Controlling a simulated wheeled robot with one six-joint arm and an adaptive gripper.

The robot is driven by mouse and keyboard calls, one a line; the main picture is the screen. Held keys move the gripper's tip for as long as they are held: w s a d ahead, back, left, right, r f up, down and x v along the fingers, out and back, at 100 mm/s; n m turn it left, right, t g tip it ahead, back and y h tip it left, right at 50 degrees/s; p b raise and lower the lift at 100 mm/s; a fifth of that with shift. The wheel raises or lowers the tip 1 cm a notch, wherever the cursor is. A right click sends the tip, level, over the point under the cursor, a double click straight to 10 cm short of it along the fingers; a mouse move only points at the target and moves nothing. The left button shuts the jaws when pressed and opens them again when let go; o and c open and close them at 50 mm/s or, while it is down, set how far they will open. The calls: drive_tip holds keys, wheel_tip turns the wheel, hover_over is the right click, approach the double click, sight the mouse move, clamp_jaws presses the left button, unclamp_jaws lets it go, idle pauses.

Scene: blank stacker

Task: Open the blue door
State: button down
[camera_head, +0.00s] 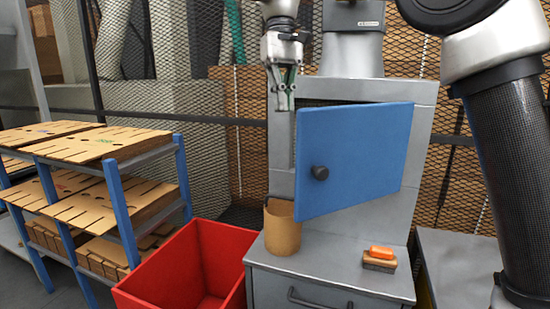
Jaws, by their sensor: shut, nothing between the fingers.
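The blue door (365,158) is on the front of the grey cabinet (422,130) at centre right. It stands ajar, swung out at an angle, with its left edge away from the cabinet and a dark gap showing above and to its left. A dark round knob (319,172) sits near its left edge. My gripper (284,104) points down, shut and empty, just left of the door's upper left corner and above knob height. Whether it touches the door edge cannot be told. The inside of the cabinet is mostly hidden behind the door.
A tan cylinder (282,230) stands on the grey ledge below the door's left edge. An orange-handled brush (380,257) lies on the ledge to the right. A red bin (195,265) and a blue-framed shelf (122,205) with cardboard stand left. Wire mesh lies behind.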

drive_tip(key=s+x, duration=0.2)
drive_tip(key=x, duration=1)
drive_tip(key=shift+d+r+n+h, duration=0.2)
drive_tip(key=shift+d+n+h, duration=0.05)
drive_tip(key=shift+n+h, duration=0.05)
